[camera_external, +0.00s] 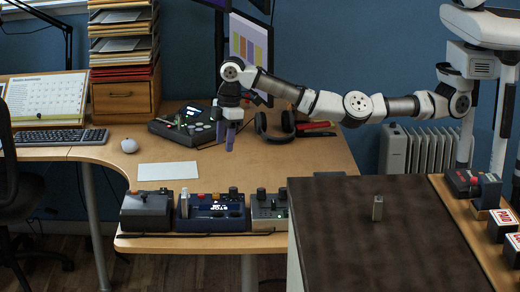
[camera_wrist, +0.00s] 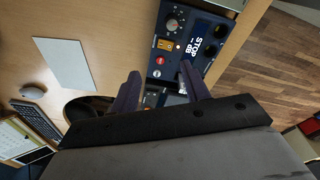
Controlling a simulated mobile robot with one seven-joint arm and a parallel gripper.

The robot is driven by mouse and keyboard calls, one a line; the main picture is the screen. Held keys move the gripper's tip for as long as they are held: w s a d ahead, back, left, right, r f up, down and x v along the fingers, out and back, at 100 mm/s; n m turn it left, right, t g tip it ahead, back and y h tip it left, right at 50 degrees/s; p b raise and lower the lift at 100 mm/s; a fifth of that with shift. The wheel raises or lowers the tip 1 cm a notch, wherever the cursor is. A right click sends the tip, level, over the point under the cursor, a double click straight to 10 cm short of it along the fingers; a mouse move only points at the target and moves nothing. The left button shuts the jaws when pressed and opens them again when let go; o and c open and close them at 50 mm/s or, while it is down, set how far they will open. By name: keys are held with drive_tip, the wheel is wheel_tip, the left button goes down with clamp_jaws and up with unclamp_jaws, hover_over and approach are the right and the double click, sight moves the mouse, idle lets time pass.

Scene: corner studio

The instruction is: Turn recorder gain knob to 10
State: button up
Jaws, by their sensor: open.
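The recorder is the dark blue box with a STOP and dB display (camera_wrist: 192,46), at the desk's front edge in the external view (camera_external: 212,212). Its dark round knob with a dial ring (camera_wrist: 172,23) is near the top of the wrist view; it stands at the box's right end in the external view (camera_external: 233,194). Its setting is too small to read. My gripper (camera_external: 225,135) is open and empty, fingers pointing down, above the desk behind the recorder. In the wrist view my gripper (camera_wrist: 158,74) has its fingertips apart, with the recorder's far end partly hidden between and behind them.
A grey box (camera_external: 147,211) and a grey knobbed box (camera_external: 269,210) flank the recorder closely. A white sheet (camera_external: 168,171) lies behind it. A black console (camera_external: 186,123) and headphones (camera_external: 275,127) stand farther back. A dark-topped table (camera_external: 350,240) is at right.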

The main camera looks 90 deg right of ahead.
sight(233, 188)
drive_tip(key=shift+n+g, duration=0.3)
drive_tip(key=shift+g, duration=0.3)
drive_tip(key=f+p, duration=0.1)
drive_tip(key=f, duration=0.3)
drive_tip(key=s+a+f, duration=0.1)
drive_tip(key=f, duration=0.4)
drive_tip(key=s+f+p, duration=0.1)
drive_tip(key=f, duration=0.4)
drive_tip(key=shift+a+p, duration=0.15)
drive_tip(key=shift+p, duration=0.15)
drive_tip(key=c, duration=1)
